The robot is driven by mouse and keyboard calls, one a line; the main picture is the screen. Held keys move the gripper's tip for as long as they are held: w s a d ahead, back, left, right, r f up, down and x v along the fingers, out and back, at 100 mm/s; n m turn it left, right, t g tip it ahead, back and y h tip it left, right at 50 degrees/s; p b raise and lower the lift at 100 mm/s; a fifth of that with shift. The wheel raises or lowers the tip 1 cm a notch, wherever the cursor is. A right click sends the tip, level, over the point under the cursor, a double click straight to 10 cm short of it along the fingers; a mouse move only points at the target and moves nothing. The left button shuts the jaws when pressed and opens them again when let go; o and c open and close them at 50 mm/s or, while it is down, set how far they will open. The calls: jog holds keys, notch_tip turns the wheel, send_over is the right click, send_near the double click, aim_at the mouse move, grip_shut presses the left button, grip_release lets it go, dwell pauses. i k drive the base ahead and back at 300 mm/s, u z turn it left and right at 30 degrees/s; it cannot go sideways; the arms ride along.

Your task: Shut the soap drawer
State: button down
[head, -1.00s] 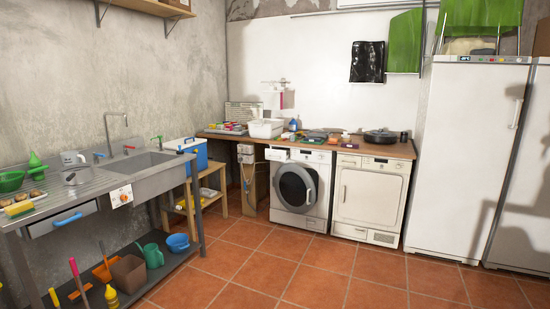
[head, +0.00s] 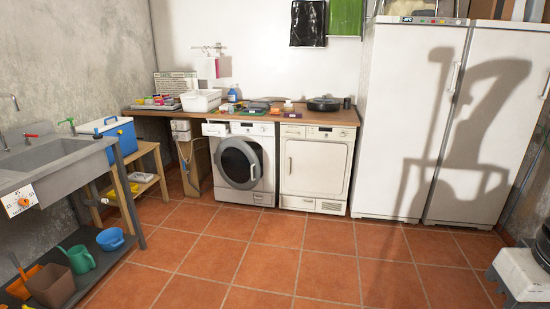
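The white washing machine (head: 243,165) with a round dark door stands under the wooden counter at the back. Its soap drawer (head: 215,129) is at the machine's upper left and appears pulled out past the front panel. The round door looks closed. The machine is across the room from me, with open floor in between. My gripper is not in view.
A white dryer (head: 316,164) stands right of the washer, then tall white fridges (head: 410,120) with a shadow on them. A sink unit (head: 50,165) and a wooden stand (head: 140,180) are at left. A white object (head: 525,275) is at lower right. The tiled floor (head: 270,255) is clear.

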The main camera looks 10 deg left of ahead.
aim_at(221, 129)
jog(key=u, duration=0.4)
jog(key=i, duration=2.05)
jog(key=u, duration=0.55)
jog(key=i, duration=2.55)
jog(key=u, duration=0.05)
